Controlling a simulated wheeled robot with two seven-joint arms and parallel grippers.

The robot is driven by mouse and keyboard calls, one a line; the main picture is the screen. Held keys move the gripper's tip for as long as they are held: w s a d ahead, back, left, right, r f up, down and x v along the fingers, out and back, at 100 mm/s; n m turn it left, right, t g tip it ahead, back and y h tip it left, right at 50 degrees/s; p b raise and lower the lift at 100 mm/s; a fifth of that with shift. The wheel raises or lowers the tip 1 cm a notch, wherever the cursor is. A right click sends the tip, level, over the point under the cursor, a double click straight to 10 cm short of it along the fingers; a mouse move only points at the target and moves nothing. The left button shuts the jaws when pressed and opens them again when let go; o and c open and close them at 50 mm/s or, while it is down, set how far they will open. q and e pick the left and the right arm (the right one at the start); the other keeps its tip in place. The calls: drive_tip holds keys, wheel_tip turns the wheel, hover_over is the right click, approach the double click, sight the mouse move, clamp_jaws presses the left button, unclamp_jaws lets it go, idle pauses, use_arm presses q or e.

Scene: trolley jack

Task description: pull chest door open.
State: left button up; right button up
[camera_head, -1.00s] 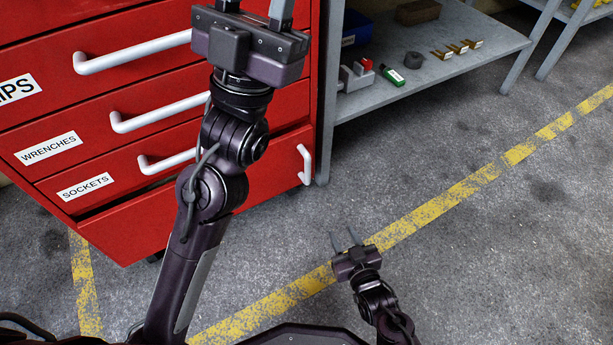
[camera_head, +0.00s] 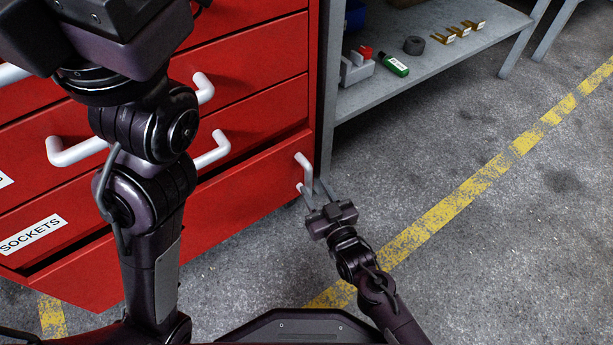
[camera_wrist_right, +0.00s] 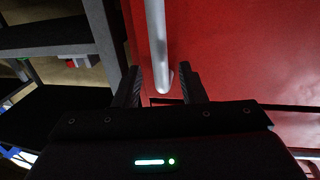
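The red chest door (camera_head: 245,190) is the lowest front panel of the tool chest, with a white vertical handle (camera_head: 303,165) near its right edge. My right gripper (camera_head: 313,188) is at the lower end of this handle, fingers pointing toward the chest. In the right wrist view its fingers (camera_wrist_right: 161,85) are apart. The white handle (camera_wrist_right: 156,40) shows between them with visible gaps on both sides. My left gripper (camera_head: 115,30) is at the upper left in front of the drawers; its fingertips are out of the picture.
Red drawers with white handles (camera_head: 75,152) are above the door; one label reads SOCKETS. A grey shelf (camera_head: 420,75) with small items stands to the right of the chest. The concrete floor (camera_head: 480,260) with a yellow line is clear at right.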

sight(310, 181)
drive_tip(key=shift+b+x, duration=0.9)
drive_tip(key=shift+x, duration=1.45)
drive_tip(key=shift+c, duration=0.3)
clamp_jaws()
